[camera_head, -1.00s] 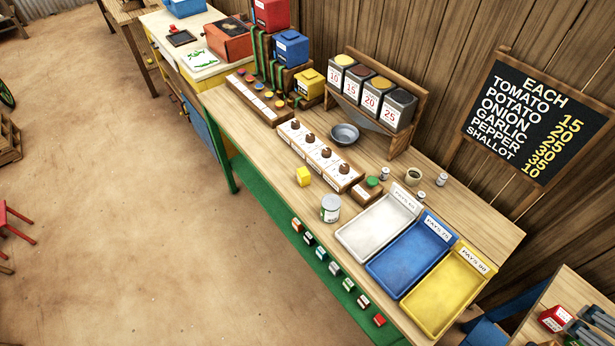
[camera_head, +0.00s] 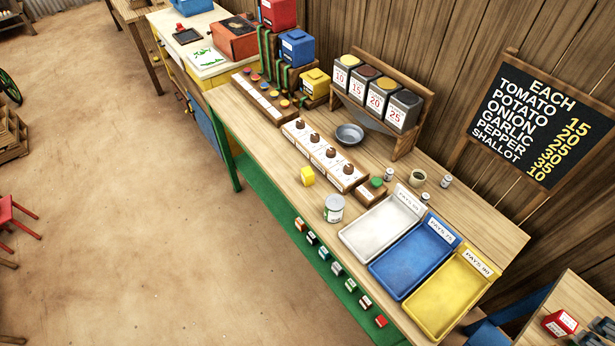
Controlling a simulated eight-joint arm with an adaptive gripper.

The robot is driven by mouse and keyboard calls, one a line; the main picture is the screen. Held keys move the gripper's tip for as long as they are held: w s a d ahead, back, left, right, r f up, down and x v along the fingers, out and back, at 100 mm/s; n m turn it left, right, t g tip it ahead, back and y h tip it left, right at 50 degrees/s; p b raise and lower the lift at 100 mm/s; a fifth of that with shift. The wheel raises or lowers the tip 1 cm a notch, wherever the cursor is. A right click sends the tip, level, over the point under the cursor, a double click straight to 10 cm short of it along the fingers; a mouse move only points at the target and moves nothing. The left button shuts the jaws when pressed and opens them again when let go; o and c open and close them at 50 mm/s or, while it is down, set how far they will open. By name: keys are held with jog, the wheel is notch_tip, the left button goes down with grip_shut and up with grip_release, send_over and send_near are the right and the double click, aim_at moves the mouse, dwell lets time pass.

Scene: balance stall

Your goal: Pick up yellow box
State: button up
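A small yellow box (camera_head: 307,176) sits on the wooden table, near its front edge and in front of the white strip with brown knobs (camera_head: 325,155). A larger yellow box (camera_head: 315,83) with a white label stands farther back, on the lowest part of a stepped wooden stand beside the blue and red boxes. The frames do not show which of the two the task means. My gripper is not in view.
White, blue and yellow trays (camera_head: 441,295) fill the table's right end. A metal bowl (camera_head: 349,134) and labelled canisters (camera_head: 403,111) stand behind the knobs. Open floor lies left.

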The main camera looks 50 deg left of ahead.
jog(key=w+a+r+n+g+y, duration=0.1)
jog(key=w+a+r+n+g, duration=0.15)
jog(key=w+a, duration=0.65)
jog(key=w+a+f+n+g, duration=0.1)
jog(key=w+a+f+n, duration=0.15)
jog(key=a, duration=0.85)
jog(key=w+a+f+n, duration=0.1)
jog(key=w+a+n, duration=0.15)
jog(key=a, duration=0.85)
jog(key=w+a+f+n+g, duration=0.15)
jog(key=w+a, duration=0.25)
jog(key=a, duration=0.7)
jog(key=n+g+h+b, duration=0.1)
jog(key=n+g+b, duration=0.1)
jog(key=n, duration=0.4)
send_over(308, 171)
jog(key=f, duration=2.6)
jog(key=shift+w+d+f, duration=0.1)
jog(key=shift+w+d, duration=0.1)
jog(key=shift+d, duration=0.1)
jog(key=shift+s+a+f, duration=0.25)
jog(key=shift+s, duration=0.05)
